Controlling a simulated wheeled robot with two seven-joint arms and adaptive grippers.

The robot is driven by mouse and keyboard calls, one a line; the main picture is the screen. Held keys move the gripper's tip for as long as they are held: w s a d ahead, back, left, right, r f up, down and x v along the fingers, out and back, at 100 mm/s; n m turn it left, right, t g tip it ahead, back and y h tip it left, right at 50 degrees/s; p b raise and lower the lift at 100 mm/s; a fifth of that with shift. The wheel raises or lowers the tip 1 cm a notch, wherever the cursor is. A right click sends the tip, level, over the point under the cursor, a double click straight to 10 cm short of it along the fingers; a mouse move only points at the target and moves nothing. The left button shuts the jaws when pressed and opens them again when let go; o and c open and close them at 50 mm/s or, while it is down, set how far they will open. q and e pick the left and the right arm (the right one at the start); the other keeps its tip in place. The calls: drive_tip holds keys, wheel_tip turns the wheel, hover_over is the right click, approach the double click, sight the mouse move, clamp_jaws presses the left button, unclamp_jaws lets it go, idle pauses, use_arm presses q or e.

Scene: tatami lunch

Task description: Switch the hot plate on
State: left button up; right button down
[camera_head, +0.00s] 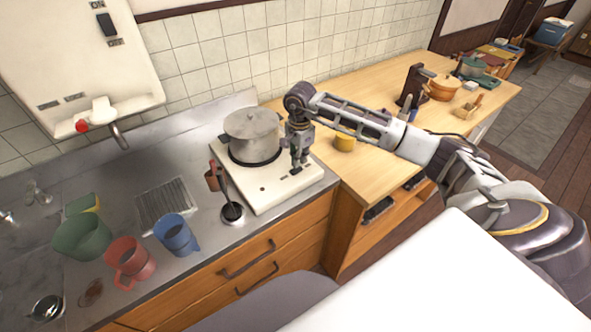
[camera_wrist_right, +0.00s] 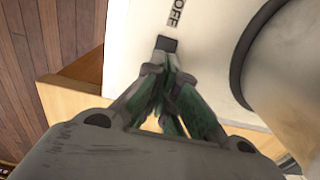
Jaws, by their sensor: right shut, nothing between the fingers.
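The hot plate (camera_head: 264,198) is a white slab on the steel counter, with a grey lidded pot (camera_head: 252,133) on its round dark burner. My right gripper (camera_head: 297,164) is over the plate's front right part, pointing down. In the right wrist view, its green-padded fingertips (camera_wrist_right: 165,72) are shut and empty, right at a small dark switch (camera_wrist_right: 167,43) on the white plate (camera_wrist_right: 208,30). The word OFF is readable beside the switch. The fingers hide part of the switch, and I cannot tell whether they touch it. My left gripper is not in view.
Blue (camera_head: 176,238) and red (camera_head: 128,262) mugs stand further left. A yellow cup (camera_head: 344,143) is to the right. A white wall unit (camera_head: 75,50) hangs above the sink.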

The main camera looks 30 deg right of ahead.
drive_tip(key=shift+f, duration=0.25)
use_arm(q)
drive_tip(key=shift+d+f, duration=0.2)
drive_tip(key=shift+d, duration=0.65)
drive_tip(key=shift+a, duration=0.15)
use_arm(e)
drive_tip(key=shift+f+b, duration=0.25)
drive_tip(key=shift+b, duration=0.1)
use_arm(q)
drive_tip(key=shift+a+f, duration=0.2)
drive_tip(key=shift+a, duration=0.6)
use_arm(e)
drive_tip(key=shift+f, duration=0.25)
use_arm(q)
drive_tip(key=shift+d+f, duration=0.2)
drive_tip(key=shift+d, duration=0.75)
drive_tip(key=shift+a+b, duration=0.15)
drive_tip(key=shift+b, duration=0.15)
use_arm(e)
drive_tip(key=shift+f, duration=0.1)
